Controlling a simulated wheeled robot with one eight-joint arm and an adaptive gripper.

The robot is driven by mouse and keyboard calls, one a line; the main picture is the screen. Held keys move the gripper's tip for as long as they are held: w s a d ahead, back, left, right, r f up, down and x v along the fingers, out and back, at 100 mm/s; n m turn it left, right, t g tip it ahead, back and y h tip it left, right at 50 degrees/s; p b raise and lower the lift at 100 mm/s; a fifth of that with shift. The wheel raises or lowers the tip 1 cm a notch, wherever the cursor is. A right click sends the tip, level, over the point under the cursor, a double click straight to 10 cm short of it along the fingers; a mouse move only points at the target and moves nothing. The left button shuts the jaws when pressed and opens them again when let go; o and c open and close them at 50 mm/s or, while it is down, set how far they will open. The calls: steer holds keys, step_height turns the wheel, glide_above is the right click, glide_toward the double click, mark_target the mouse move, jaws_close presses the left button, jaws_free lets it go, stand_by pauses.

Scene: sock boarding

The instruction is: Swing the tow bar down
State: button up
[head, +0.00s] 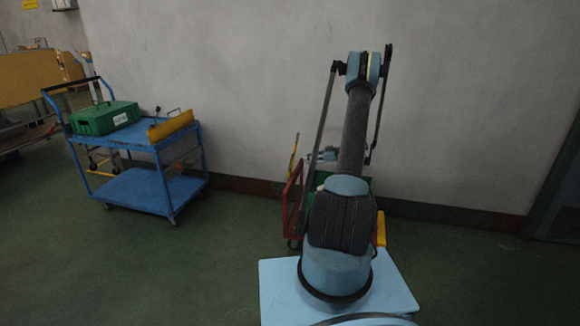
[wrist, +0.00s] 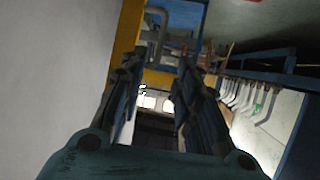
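I cannot pick out the tow bar for certain. Behind my arm in the head view is a partly hidden object with a red frame (head: 292,200), a green part and a yellow part (head: 381,228). A thin upright yellow piece (head: 293,158) stands at its left. My arm covers most of it. In the wrist view my gripper (wrist: 160,72) has its two dark fingers apart, with nothing seen held between them. A yellow frame (wrist: 125,40) and a bent grey tube (wrist: 155,40) show beyond the fingertips.
A blue trolley (head: 140,190) stands at the left, carrying a green case (head: 104,118) and a yellow item (head: 171,125). A grey wall (head: 240,90) runs behind. Green floor (head: 190,265) is clear at the front left. A row of hanging hooks (wrist: 245,100) shows in the wrist view.

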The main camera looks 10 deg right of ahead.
steer(key=x, duration=1.3)
steer(key=shift+a, duration=0.1)
jaws_close()
